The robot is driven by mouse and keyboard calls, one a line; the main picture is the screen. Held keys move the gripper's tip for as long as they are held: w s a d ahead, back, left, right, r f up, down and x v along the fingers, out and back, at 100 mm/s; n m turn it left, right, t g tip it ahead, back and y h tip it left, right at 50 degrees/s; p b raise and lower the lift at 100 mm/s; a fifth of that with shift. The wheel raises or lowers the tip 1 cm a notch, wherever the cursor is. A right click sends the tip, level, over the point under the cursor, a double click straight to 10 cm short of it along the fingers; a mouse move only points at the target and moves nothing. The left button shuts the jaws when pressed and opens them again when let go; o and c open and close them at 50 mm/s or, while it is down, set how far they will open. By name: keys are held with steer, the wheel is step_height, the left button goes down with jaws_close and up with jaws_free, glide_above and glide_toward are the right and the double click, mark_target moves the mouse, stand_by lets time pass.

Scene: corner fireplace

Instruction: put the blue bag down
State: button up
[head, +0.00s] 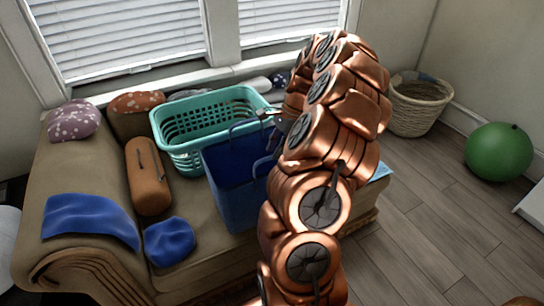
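The blue bag (226,183) is an open-topped tote with upright sides and thin looped handles. It is in the middle of the head view, at the front of the tan sofa (190,224). I cannot tell whether its base rests on the seat or hangs just above it. My gripper (269,113) is just above the bag's back right rim, near the top of a handle. My copper-coloured arm hides most of the gripper and the bag's right side. I cannot see whether the fingers are closed on the handle.
A teal laundry basket (181,152) stands behind the bag. An orange bolster (148,176), a blue cushion (169,241), a blue cloth (88,218) and patterned pillows (73,121) lie on the sofa. A wicker basket (414,112) and green ball (498,152) are on the right. Wooden floor (430,215) is clear there.

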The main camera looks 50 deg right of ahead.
steer(key=v, duration=0.8)
steer(key=shift+r, duration=0.3)
steer(key=s+a+r+n+g+h, duration=0.15)
steer(key=a+n, duration=0.45)
steer(key=a, duration=0.7)
steer(key=s+a+r+n+g+y, duration=0.1)
steer(key=a+r+n, duration=0.35)
steer(key=a, duration=0.95)
steer(key=s+a+f+n+h, duration=0.1)
steer(key=s+a+f+n, duration=0.1)
steer(key=s, duration=0.4)
steer(key=s+a+f+n+g+h, duration=0.1)
steer(key=s+a+f+n, duration=0.2)
steer(key=s, duration=0.4)
steer(key=s+a+f+n+h, duration=0.1)
steer(key=s+a+f+n, duration=0.1)
steer(key=s+a+n, duration=0.2)
steer(key=s+n, duration=0.2)
steer(key=s, duration=0.1)
steer(key=shift+s+a+f, duration=0.15)
steer(key=shift+a+f, duration=0.05)
steer(key=shift+f, duration=0.15)
steer(key=shift+g+h, duration=0.25)
steer(key=s+p+v, duration=0.2)
steer(key=p+v, duration=0.9)
steer(key=v, duration=0.1)
steer(key=shift+r+p, duration=0.4)
steer(key=shift+r, duration=0.2)
